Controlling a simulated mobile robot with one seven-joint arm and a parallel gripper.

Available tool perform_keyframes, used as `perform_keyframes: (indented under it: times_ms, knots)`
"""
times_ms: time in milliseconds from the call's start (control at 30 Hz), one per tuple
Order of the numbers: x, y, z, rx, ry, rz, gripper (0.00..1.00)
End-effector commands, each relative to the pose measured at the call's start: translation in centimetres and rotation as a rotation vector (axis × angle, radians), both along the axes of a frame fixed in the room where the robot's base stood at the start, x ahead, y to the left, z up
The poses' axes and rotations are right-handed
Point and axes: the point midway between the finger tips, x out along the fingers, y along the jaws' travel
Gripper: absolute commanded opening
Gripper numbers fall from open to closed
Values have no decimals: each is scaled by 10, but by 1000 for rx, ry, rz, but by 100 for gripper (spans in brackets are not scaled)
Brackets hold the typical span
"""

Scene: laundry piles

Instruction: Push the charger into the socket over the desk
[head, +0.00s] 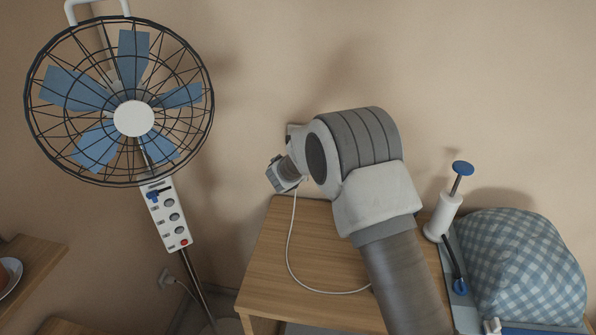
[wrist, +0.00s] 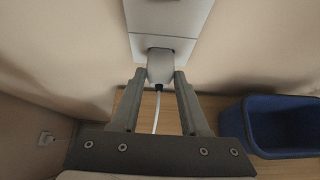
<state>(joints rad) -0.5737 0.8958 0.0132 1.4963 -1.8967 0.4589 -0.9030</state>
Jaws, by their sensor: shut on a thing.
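In the wrist view my gripper (wrist: 160,75) is shut on the charger (wrist: 160,66), a small light-grey block between the two fingertips. A white cable (wrist: 156,112) hangs from it; in the head view the cable (head: 290,240) loops down over the wooden desk (head: 290,262). The grey socket plate (wrist: 168,20) is on the wall directly beyond the charger. The charger's far end meets the lower part of the plate in the picture; I cannot tell how deep its prongs sit. In the head view my arm hides the charger and fingers.
A standing fan (head: 133,118) is at the left. A blue bin (wrist: 285,128) shows in the wrist view. A low wall outlet (head: 166,279) holds a plug.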

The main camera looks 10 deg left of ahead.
Motion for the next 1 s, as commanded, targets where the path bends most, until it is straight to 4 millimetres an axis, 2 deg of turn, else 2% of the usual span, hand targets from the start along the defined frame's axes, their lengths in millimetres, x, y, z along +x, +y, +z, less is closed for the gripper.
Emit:
perform_keyframes:
  times_ms: [433, 467, 633, 1000]
  knots:
    - [7, 0, 0, -1, 0, 1, 0]
    - [7, 0, 0, -1, 0, 1, 48]
    - [7, 0, 0, -1, 0, 1, 79]
    - [2, 1, -2, 0, 0, 1, 80]
